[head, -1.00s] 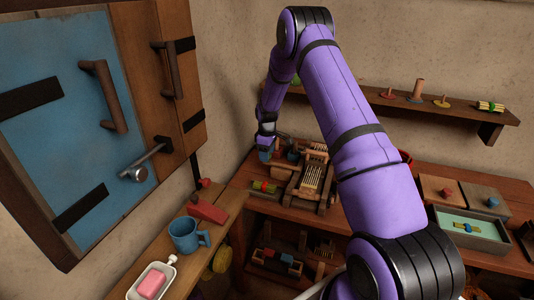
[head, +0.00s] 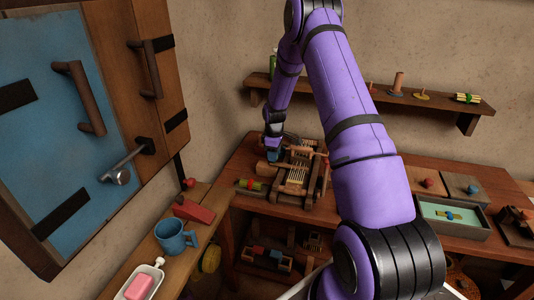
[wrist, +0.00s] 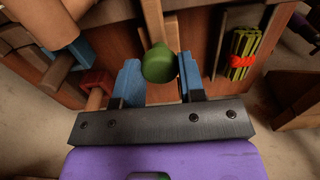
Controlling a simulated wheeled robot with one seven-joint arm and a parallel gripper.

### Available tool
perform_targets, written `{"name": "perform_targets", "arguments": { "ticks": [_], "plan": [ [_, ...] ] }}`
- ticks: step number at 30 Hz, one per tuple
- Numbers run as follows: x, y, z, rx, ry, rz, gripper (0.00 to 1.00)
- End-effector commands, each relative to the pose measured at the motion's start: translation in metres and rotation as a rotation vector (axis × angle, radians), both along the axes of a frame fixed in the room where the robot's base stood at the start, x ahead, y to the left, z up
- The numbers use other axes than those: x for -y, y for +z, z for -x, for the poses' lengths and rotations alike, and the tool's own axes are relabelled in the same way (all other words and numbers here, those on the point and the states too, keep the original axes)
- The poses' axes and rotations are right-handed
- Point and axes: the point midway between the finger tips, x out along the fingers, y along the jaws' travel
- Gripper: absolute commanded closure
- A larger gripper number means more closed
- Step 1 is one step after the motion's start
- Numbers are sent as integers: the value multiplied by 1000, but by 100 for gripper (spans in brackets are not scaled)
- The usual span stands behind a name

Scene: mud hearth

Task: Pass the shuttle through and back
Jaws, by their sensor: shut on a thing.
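The small wooden loom (head: 318,190), strung with pale threads, stands on the red-brown bench at the back. My gripper (head: 273,157) is pointed down at its left side, close to or over its frame. In the wrist view my blue fingers (wrist: 158,82) are on either side of a rounded green piece (wrist: 159,64), and they are shut on it. It looks like an end of the shuttle; the rest is hidden. I cannot tell in the head view whether it is among the threads.
A yellow-green bundle with a red band (head: 251,184) lies left of the loom; it also shows in the wrist view (wrist: 241,55). A tray (head: 455,229) and lidded boxes stand right. A blue mug (head: 174,238) and soap dish (head: 139,283) are on the near-left ledge.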

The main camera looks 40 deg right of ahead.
Motion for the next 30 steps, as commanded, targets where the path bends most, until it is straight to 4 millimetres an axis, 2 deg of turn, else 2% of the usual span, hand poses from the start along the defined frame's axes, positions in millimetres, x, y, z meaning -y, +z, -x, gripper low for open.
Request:
{"name": "perform_targets", "arguments": {
  "ticks": [5, 6, 9, 20, 23, 30],
  "plan": [
    [-1, 0, -1, 1, 1, -1, 100],
    [-1, 0, -1, 1, 1, -1, 59],
    [-1, 0, -1, 1, 1, -1, 37],
    [-1, 4, -1, 1, 1, -1, 37],
    [0, 16, -1, 3, 0, 0, 37],
    [0, 61, -1, 5, 0, 1, 37]
  ]
}}
